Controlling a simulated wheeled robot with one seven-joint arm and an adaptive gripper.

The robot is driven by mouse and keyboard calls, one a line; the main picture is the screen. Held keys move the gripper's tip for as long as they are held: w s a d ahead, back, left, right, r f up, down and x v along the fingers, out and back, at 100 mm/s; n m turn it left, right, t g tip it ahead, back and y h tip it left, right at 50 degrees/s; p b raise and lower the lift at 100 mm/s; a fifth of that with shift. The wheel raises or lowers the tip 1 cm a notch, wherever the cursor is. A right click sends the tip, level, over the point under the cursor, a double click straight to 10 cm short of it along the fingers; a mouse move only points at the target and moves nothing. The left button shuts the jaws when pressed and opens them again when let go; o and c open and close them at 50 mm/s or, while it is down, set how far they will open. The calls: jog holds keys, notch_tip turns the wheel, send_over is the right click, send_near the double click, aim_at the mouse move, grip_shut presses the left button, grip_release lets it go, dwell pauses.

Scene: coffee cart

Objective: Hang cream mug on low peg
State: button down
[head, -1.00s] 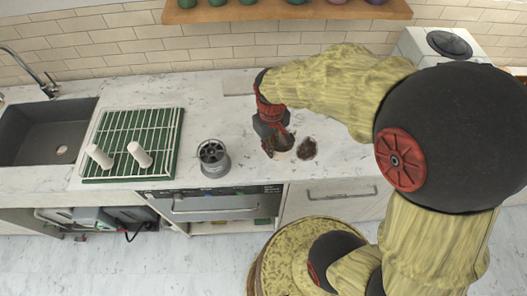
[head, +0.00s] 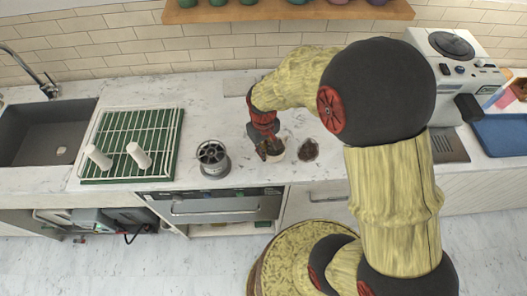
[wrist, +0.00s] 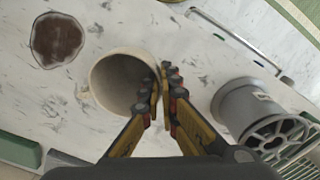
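The cream mug (head: 278,156) is upright at the counter's front, partly hidden by my gripper (head: 268,148) in the head view. In the wrist view the mug (wrist: 115,80) shows its open, empty inside. I cannot tell whether the mug's base touches the counter.
A grey cylindrical holder (head: 212,158) stands between the rack (head: 176,128) and the mug; it is close to my gripper in the wrist view (wrist: 250,110). A dark brown round patch (head: 308,149) lies right of the mug. A sink (head: 40,135) is at left, a coffee machine (head: 455,70) at right.

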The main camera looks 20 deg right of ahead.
jog(key=c, duration=2.5)
grip_release()
jog(key=shift+f, duration=0.15)
jog(key=shift+c, duration=0.2)
jog(key=o, duration=0.4)
jog(key=shift+o, duration=0.5)
